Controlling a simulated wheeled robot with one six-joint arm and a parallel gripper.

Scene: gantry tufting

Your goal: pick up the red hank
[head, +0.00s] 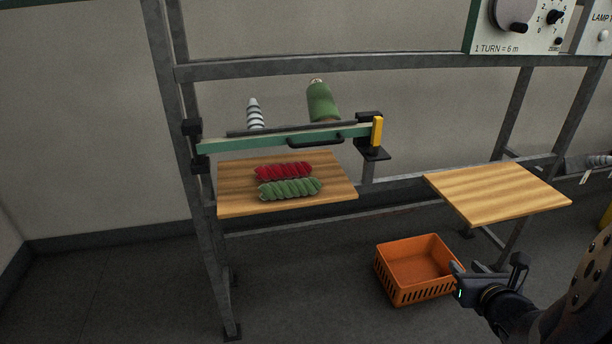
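The red hank (284,171) is a twisted bundle lying on the left wooden board (238,199). A green hank (290,188) lies just in front of it, close against it or touching; I cannot tell which. My gripper (488,274) is at the lower right, above and beside the orange basket in the picture, far from the red hank. Its fingers appear spread apart with nothing between them. A green bar (255,141) with a dark handle (315,142) and a yellow end piece (377,132) spans behind and above the left board.
An orange basket (385,284) stands on the floor, seemingly empty. A bare wooden board (497,191) is on the right. A striped cone (255,113) and a green spool (321,101) stand behind the bar.

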